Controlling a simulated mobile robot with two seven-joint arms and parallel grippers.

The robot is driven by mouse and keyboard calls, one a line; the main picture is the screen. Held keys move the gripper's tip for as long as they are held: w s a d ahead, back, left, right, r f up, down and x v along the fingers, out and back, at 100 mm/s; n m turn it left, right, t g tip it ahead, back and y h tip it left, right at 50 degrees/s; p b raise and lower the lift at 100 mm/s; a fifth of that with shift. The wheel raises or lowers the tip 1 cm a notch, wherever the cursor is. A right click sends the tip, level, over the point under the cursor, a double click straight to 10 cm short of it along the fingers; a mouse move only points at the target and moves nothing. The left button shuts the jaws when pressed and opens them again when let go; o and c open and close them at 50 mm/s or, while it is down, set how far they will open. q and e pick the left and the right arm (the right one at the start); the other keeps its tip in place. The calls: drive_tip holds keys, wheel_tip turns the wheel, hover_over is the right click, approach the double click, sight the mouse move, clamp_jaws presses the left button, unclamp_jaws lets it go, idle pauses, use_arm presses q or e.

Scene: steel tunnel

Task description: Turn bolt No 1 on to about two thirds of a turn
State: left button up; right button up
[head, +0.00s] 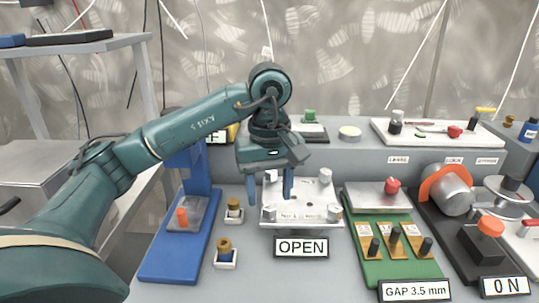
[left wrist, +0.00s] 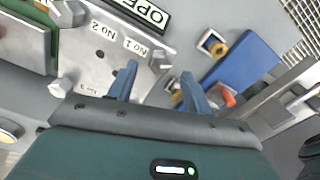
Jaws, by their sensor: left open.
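My left gripper (head: 270,192) hangs over the left part of a pale metal plate (head: 302,203), its two blue fingers pointing down and apart. In the left wrist view the open fingers (left wrist: 158,72) stand on either side of the plate's corner, beside the "No 1" label (left wrist: 135,45). Bolt No 1 (head: 270,209) is the silver head at the plate's front left corner, close to the fingertips. I cannot tell whether the fingers touch it. Other bolts stand at the front right (head: 335,212) and back right (head: 325,175). My right gripper is not in view.
An "OPEN" sign (head: 301,247) stands in front of the plate. A blue stand (head: 180,250) and two small holders with brass parts (head: 225,255) are at the left. A green gap fixture (head: 385,255) is at the right, with a machine with an orange guard (head: 447,188) beyond.

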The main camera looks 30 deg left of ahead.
sight(269, 205)
use_arm(q)
wheel_tip(269, 205, up, 5)
drive_tip(key=shift+f+p, duration=0.1)
drive_tip(key=shift+p, duration=0.8)
wheel_tip(269, 205, up, 6)
drive_tip(key=p, duration=0.2)
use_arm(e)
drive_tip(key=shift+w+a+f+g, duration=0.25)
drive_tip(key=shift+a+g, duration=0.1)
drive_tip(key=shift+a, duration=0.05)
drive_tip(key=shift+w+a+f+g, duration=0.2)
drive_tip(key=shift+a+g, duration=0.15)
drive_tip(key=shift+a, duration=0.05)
